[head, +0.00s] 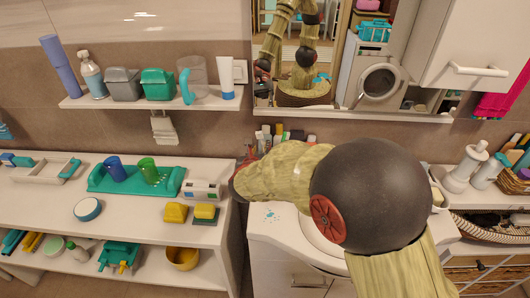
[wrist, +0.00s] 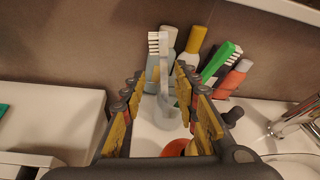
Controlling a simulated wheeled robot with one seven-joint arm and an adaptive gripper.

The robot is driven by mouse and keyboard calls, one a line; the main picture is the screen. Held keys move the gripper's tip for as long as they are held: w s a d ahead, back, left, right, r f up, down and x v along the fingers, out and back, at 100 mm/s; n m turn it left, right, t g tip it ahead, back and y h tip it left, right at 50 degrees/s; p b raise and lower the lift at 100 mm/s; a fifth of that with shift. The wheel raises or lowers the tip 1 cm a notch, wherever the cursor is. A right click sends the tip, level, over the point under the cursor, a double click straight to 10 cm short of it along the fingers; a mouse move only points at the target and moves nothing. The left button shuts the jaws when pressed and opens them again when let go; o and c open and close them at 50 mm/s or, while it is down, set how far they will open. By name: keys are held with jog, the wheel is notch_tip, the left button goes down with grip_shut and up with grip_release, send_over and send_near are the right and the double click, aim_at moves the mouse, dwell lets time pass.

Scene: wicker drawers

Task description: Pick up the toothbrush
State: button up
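A toothbrush with a white head and grey-white handle (wrist: 163,62) stands upright in the wrist view. Its lower end is in a translucent cup (wrist: 166,112) on the white counter. My gripper (wrist: 160,78) is open, its yellow-padded fingers on either side of the handle, with gaps visible. A second brush, green with pale bristles (wrist: 218,62), leans to the right, outside the fingers. In the head view, my arm hides the toothbrush and most of my gripper.
Bottles stand against the wall behind the cup: one yellow-capped (wrist: 195,42), one orange (wrist: 234,76). A metal faucet (wrist: 292,118) is at the right. In the head view, a shelf (head: 150,102) holds containers and a left counter (head: 50,202) holds a teal tray (head: 110,185).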

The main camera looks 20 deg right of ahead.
aim_at(263, 146)
jog(key=x, duration=0.2)
jog(key=b+x, duration=0.1)
jog(key=x, duration=0.1)
jog(key=shift+s+d, duration=0.2)
jog(key=shift+d, duration=0.05)
jog(key=shift+w+d+f, duration=0.1)
jog(key=shift+w, duration=0.3)
jog(key=shift+c, duration=0.8)
jog(key=shift+s, duration=0.1)
grip_shut()
